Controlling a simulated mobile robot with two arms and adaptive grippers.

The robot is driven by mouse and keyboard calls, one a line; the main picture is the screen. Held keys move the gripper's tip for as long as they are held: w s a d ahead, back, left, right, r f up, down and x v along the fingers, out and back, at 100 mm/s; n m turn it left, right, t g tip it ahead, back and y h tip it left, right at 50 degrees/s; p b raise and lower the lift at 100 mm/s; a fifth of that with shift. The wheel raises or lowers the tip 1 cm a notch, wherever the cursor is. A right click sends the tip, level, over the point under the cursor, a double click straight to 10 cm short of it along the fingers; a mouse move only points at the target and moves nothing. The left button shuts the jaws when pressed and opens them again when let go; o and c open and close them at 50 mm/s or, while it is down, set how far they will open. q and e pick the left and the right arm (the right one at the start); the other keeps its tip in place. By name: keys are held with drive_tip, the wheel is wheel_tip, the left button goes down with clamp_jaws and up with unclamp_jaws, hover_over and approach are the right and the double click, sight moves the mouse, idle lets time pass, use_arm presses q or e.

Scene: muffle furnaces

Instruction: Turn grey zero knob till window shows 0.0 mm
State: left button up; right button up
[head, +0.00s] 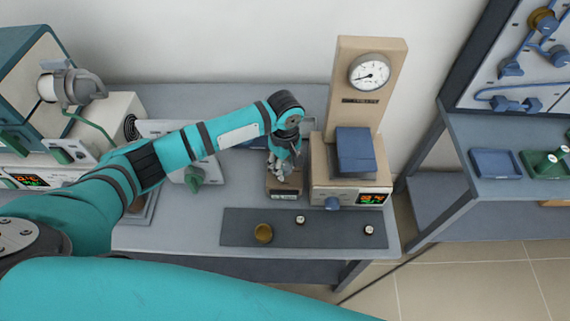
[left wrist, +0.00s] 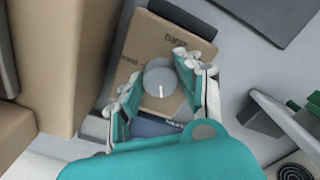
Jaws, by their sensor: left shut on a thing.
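The grey zero knob (left wrist: 160,77), round with a white pointer line, sits on a tan box (left wrist: 144,45) marked ZERO in the left wrist view. My left gripper (left wrist: 157,84) has a finger on either side of the knob and is shut on it. In the head view the same gripper (head: 284,176) points down onto the small tan box (head: 285,187), hiding the knob. A dark strip (left wrist: 152,126) with lettering, partly covered by my gripper, lies at the box's lower edge; its reading is too small to make out. My right gripper is not in view.
A dark mat (head: 340,231) with small round pieces lies in front. Furnaces (head: 30,60) are left.

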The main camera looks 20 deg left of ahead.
sight(285, 166)
use_arm(q)
drive_tip(key=shift+r+p, duration=0.15)
drive_tip(key=shift+p, duration=0.35)
drive_tip(key=shift+c, duration=0.4)
drive_tip(key=m+p, duration=0.1)
drive_tip(key=p, duration=0.4)
drive_tip(key=shift+r+m, duration=0.2)
drive_tip(key=shift+m, duration=0.2)
drive_tip(key=shift+f+m+p, duration=0.15)
drive_tip(key=shift+m+p, duration=0.4)
drive_tip(key=shift+m, duration=0.15)
drive_tip(key=shift+f+m+p, duration=0.15)
drive_tip(key=shift+m+p, duration=0.55)
drive_tip(key=shift+m, duration=0.5)
drive_tip(key=o, duration=1.1)
drive_tip(key=shift+o, duration=0.2)
wheel_tip(285, 166, up, 12)
